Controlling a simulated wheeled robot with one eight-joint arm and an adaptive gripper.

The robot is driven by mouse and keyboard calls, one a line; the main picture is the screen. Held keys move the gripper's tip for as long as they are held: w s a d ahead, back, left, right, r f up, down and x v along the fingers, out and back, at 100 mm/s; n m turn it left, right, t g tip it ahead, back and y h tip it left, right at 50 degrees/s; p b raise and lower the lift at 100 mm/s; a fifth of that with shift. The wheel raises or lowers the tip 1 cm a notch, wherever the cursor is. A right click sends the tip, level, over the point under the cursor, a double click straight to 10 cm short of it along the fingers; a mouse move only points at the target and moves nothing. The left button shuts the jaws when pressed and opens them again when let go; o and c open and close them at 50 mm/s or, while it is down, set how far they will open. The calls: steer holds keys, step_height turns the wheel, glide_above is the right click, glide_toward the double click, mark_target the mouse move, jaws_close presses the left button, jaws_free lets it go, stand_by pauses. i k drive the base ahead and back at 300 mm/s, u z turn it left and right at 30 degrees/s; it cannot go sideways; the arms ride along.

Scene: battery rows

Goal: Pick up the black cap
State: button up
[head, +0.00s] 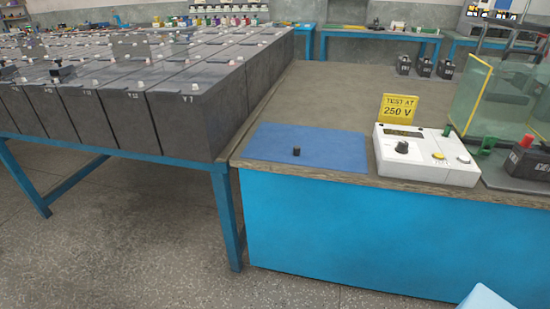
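A small black cap (297,151) stands on a blue mat (335,139) at the near left corner of the workbench. Nothing touches the cap, and bare mat surrounds it. My gripper does not show in the head view.
A white tester (425,170) with a black knob and a yellow "TEST AT 250 V" sign (397,108) stand right of the mat. Rows of grey batteries (180,108) fill the left bench. Glass panels (480,95) stand at right. Bare benchtop (325,92) lies behind the mat.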

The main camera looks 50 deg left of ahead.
mark_target(297, 149)
steer(key=u, duration=2.45)
